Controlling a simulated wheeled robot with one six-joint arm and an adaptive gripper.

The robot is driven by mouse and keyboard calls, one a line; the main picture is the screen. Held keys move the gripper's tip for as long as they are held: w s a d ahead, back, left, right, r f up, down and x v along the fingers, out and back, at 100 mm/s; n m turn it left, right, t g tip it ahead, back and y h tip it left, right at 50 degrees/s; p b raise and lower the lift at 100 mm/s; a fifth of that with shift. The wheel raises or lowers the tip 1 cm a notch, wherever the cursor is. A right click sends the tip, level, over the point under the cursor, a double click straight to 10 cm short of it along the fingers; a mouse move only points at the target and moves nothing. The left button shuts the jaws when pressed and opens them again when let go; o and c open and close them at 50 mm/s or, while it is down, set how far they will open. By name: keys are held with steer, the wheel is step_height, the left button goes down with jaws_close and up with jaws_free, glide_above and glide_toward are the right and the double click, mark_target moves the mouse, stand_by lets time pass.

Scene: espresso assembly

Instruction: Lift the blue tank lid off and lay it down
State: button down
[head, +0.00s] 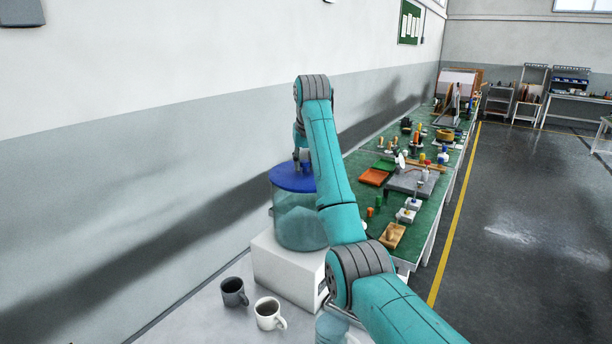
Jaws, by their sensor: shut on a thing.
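The blue tank lid (289,178) lies on top of a round, see-through tank (295,225). The tank stands on a white box-shaped machine (285,268). My gripper (301,167) points down at the lid's top from above and is shut on the lid, though its fingertips are small and partly hidden in this view. My teal arm covers the right side of the lid and tank. I cannot tell whether there is a gap between the lid and the tank rim.
A dark grey mug (233,291) and a white mug (267,314) stand on the pale table (205,318) in front of the machine. A green-topped bench (425,219) with many small parts runs behind to the right. A wall is close on the left.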

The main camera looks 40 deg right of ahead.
steer(key=shift+r, duration=2.3)
